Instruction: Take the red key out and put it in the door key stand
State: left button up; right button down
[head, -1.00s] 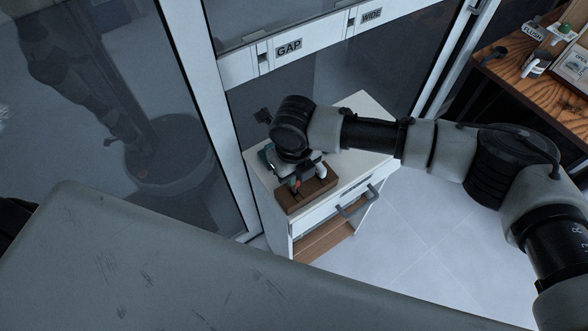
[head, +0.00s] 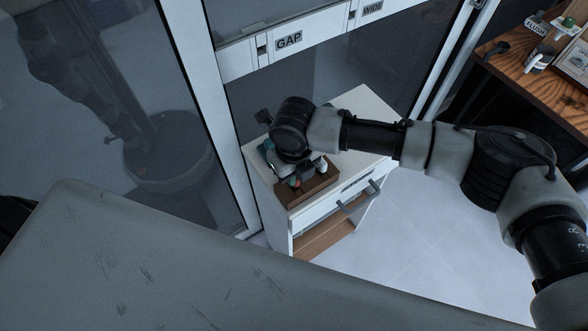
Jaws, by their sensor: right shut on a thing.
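A brown wooden block (head: 314,188), which looks like the key stand, sits on the white cabinet top near its front left edge. My right gripper (head: 297,179) points down right over the block. It is shut, and a small red-orange bit, seemingly the red key (head: 293,182), shows at its fingertips. Its wrist hides much of the block and the key. I cannot tell whether the key sits in the block or just above it. My left gripper is not in view.
The white cabinet (head: 362,108) has a grey drawer handle (head: 357,197) and an open lower shelf. A wooden table (head: 520,72) with several small objects is at upper right.

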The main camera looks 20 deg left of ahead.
jog(key=shift+f+b, duration=0.3)
jog(key=shift+f, duration=0.15)
jog(key=c, duration=1)
grip_release()
notch_tip(320, 180, up, 11)
jog(key=shift+f+b, duration=0.1)
jog(key=shift+b, duration=1.1)
